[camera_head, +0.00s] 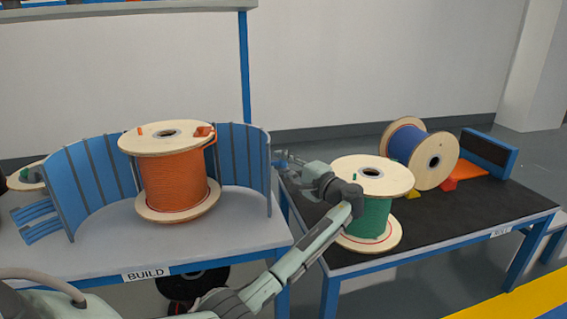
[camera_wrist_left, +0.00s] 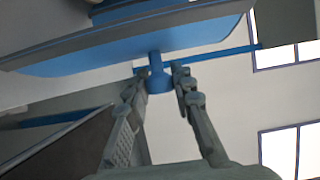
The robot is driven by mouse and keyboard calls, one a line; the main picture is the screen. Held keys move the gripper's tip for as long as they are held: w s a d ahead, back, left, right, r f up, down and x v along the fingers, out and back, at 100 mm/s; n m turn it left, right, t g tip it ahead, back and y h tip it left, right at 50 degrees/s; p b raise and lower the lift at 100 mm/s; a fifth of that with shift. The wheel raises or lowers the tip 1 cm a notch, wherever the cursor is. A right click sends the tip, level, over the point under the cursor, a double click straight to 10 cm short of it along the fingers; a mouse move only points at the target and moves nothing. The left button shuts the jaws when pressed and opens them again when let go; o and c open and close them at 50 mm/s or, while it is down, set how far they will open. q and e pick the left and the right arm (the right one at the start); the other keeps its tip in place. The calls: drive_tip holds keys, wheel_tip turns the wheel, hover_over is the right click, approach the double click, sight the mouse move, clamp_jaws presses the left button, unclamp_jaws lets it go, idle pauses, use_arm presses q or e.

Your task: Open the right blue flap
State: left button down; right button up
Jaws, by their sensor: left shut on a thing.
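The right blue flap (camera_head: 243,158) is a curved upright panel with grey ribs, behind and to the right of the orange cable spool (camera_head: 175,180) on the BUILD table. It also shows in the left wrist view (camera_wrist_left: 130,58), where a short blue handle (camera_wrist_left: 155,68) sticks out from it. My left gripper (camera_head: 281,162) is at the flap's right edge. In the left wrist view its two fingers (camera_wrist_left: 160,78) lie on both sides of the handle, shut on it. The matching left blue flap (camera_head: 92,182) stands on the spool's other side. My right gripper is not in view.
The black-topped table (camera_head: 450,215) on the right holds a green spool (camera_head: 370,217), close behind my left arm in the picture, and a blue spool (camera_head: 408,143) with wedges. A gap separates it from the BUILD table (camera_head: 235,232). A blue post (camera_head: 245,70) rises behind the flap.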

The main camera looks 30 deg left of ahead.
use_arm(q)
drive_tip(key=shift+w+d, duration=0.15)
drive_tip(key=shift+w, duration=0.55)
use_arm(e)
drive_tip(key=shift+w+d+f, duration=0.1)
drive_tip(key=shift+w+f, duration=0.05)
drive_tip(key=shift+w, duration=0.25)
use_arm(q)
drive_tip(key=c, duration=1.3)
unclamp_jaws()
drive_tip(key=v, duration=1.2)
drive_tip(key=shift+s, duration=0.1)
